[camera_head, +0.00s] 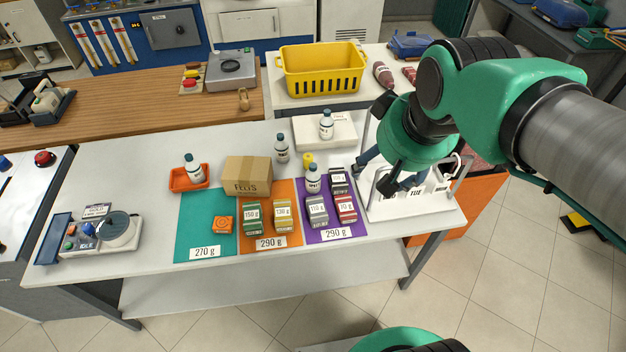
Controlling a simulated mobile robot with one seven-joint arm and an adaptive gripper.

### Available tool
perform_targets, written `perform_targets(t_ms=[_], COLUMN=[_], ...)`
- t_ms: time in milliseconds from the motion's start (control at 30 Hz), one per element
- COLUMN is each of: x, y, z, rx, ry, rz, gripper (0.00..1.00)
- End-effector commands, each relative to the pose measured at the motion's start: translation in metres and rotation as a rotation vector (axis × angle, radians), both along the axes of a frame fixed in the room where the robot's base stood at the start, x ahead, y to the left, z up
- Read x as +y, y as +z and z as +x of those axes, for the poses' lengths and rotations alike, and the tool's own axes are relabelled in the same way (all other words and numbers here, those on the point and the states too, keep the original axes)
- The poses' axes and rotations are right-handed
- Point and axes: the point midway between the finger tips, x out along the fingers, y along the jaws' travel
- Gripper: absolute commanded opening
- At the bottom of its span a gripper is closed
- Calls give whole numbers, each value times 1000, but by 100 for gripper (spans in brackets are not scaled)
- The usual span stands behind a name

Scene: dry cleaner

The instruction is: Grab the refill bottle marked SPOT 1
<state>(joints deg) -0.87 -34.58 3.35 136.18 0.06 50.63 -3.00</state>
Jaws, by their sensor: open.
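Several white bottles with dark caps stand on the white table. One bottle (195,169) is in an orange tray (176,182) at the left. Another bottle (281,150) stands behind the purple mat, right of the cardboard box. A third bottle (326,125) is on a white raised block (304,137). One more bottle (313,177) stands on the purple mat. Their labels are too small to read, so I cannot tell which is marked SPOT 1. My gripper (377,176) points down at the table's right end, right of the bottles, open, partly hidden by my arm.
Small packets stand on the orange and purple mats (350,229). A white stand (400,207) is below my gripper. A yellow basket (322,60) is behind. The teal mat (195,225) is mostly clear.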

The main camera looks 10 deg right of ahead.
Motion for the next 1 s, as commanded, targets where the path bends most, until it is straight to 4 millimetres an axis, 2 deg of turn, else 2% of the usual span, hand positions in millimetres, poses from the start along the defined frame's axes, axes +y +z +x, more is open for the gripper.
perform_targets(t_ms=[33, 233, 467, 767, 1000], x=[2, 7, 16, 28, 41], y=[-2, -12, -34, -79, -131], z=[14, 63, 120, 192, 245], rx=[17, 67, 125, 199, 260], ry=[11, 61, 118, 192, 254], rz=[-4, -19, -36, -54, -68], gripper=[67, 67, 67, 67, 67])
